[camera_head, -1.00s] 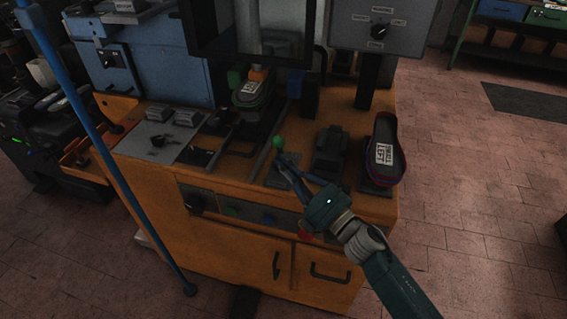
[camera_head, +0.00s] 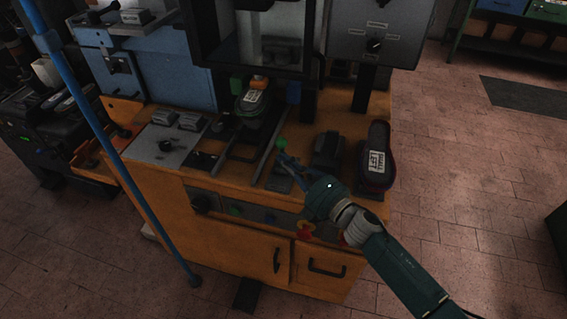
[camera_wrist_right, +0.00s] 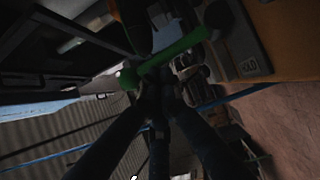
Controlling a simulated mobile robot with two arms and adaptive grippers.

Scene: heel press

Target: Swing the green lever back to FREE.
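The green lever's round knob (camera_head: 281,143) stands over the front of the orange press bench. In the right wrist view, the green lever (camera_wrist_right: 172,52) runs slantwise across the picture, with its knob at the left end. My right gripper (camera_head: 284,158) is just below and in front of the knob. In the wrist view the tips of its fingers (camera_wrist_right: 158,92) come close together right beside the lever, near the knob, and the lever passes across them. They look shut, with nothing clearly between them; contact is hard to tell. No FREE mark is readable. My left gripper is out of view.
A labelled shoe (camera_head: 376,158) stands right of the lever, with a dark block (camera_head: 329,150) between them. Another labelled shoe part (camera_head: 252,101) sits under the press behind. A grey control box (camera_head: 376,32) stands above right. A blue pole (camera_head: 107,147) crosses the left side.

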